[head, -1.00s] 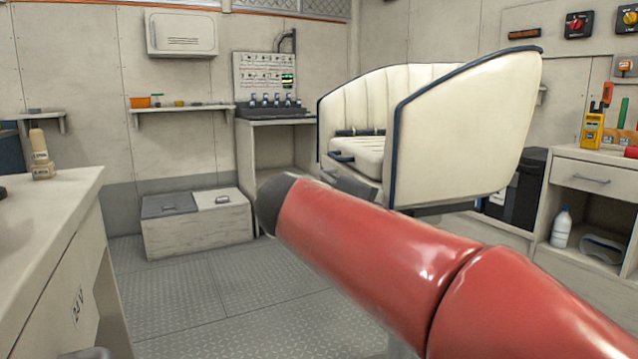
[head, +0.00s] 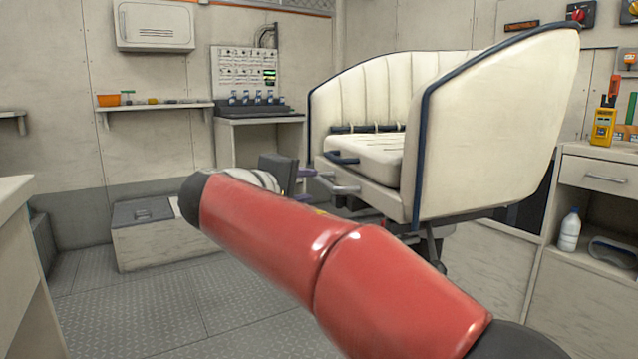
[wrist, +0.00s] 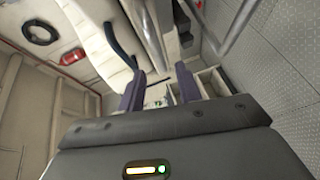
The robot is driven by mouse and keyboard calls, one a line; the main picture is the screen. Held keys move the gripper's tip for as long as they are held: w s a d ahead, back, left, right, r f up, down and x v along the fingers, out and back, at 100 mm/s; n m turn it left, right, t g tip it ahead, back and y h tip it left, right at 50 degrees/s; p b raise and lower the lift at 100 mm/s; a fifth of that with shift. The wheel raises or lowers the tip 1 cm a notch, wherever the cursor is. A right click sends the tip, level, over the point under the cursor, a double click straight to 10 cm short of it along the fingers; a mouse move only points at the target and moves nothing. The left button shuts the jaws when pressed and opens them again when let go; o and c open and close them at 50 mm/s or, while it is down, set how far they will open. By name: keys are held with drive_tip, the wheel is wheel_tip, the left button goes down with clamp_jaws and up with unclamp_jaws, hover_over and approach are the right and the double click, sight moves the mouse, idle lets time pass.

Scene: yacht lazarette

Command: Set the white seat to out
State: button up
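The white seat (head: 487,130) is a cream bench with a tufted back and navy edging, standing right of centre in the head view. A dark bar (head: 342,157) sticks out at its front left, and a grey-purple lever-like piece (head: 338,187) is below it. The seat also fills the upper left of the wrist view (wrist: 90,35), with a dark bar (wrist: 121,42) on it. My gripper (head: 304,185) is just left of the seat's front edge. Its two purple fingers are apart in the wrist view (wrist: 159,87), with nothing clearly between them. My red arm hides part of the floor and seat base.
A low grey-lidded box (head: 150,225) and a shelf unit (head: 258,122) stand behind at left. A white counter (head: 15,250) is at the left edge. A cabinet (head: 590,175) with a bottle (head: 569,232) is at right. The floor (head: 150,310) at left is clear.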

sight(322, 184)
drive_tip(key=x, duration=0.7)
drive_tip(key=shift+d, duration=0.2)
clamp_jaws()
